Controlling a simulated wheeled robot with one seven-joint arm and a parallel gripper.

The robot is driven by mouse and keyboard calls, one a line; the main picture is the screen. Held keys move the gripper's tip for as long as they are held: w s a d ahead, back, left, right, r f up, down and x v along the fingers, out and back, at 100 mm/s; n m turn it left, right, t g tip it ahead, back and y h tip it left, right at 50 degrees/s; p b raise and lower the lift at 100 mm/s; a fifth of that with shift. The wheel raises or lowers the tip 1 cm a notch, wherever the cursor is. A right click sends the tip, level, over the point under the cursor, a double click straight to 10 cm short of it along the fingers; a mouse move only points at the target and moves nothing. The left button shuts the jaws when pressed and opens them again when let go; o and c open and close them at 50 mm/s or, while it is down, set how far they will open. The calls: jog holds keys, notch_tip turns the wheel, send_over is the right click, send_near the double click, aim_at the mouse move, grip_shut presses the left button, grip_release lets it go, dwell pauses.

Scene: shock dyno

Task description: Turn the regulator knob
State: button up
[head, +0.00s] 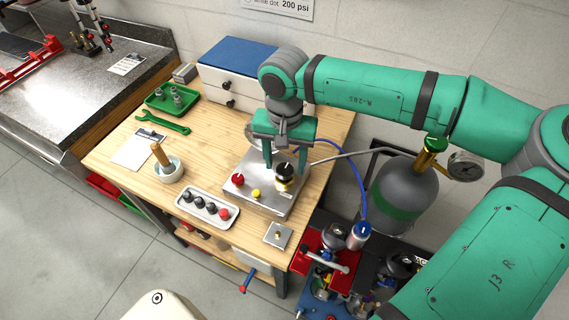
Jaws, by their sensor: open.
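The regulator knob (284,171) looks like the black round knob with a pale mark on top. It sits on a brass body on a grey metal panel (257,202) on the wooden bench. My gripper (285,166) points down at it, open, with green fingers. In this view one finger is at the knob's left and the other at its right. I cannot tell whether either finger touches it. A red knob (238,179) and a yellow button (256,193) are on the same panel.
A gas bottle (402,188) with green-topped valve and gauge stands right of the bench. A blue hose (361,200) and grey hose run near my gripper. A white knob tray (207,207), mortar (168,171) and green tray (172,98) stand left. A blue-topped drawer box (235,55) is behind.

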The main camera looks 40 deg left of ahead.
jog(key=shift+f, duration=0.8)
jog(key=shift+c, duration=0.4)
jog(key=c, duration=1)
jog(key=shift+o, duration=0.2)
